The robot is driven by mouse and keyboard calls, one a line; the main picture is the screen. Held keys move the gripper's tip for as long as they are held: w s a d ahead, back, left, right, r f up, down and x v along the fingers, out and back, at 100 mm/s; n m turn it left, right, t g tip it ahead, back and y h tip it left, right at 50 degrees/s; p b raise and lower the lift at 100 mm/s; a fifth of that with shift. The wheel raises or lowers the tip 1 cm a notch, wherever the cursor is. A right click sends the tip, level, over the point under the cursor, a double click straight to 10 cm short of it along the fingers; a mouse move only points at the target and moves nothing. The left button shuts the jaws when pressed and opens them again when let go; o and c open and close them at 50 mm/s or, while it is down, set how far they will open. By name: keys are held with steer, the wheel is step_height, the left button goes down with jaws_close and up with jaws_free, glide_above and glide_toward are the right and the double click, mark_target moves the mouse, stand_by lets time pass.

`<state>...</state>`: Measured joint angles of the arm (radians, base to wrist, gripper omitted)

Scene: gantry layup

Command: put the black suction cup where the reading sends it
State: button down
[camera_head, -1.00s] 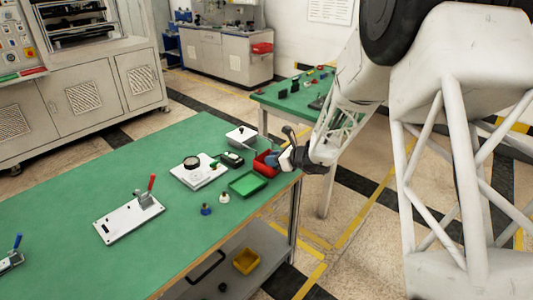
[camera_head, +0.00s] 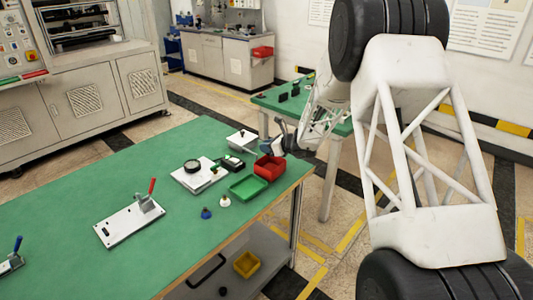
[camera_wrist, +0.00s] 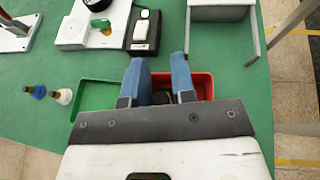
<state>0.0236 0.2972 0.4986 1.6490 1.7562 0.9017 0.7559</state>
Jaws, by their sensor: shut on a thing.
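My gripper (camera_head: 275,138) is above the red bin (camera_head: 270,168) at the table's right edge. In the wrist view its two blue fingers (camera_wrist: 159,65) reach over the red bin (camera_wrist: 206,84). The fingers are shut on a small dark thing with a brassy part (camera_wrist: 162,97), mostly hidden by the gripper; it seems to be the black suction cup. A round dial with a black rim (camera_head: 192,165) sits on a white plate (camera_head: 190,181); I cannot read it. The green tray (camera_head: 248,187) is empty beside the red bin.
A blue suction cup (camera_head: 206,213) and a white one (camera_head: 225,201) stand left of the green tray. A small black box (camera_head: 232,164) and a white-topped stand (camera_head: 241,139) are behind. A plate with a red-handled clamp (camera_head: 130,222) lies left. A yellow bin (camera_head: 246,264) is on the lower shelf.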

steer(key=shift+w, duration=0.4)
steer(key=shift+f, duration=1.75)
steer(key=shift+f, duration=0.6)
steer(key=c, duration=0.9)
jaws_free()
steer(key=shift+c, duration=0.2)
steer(key=shift+r, duration=0.15)
steer(key=shift+r, duration=0.45)
steer(key=v, duration=1.2)
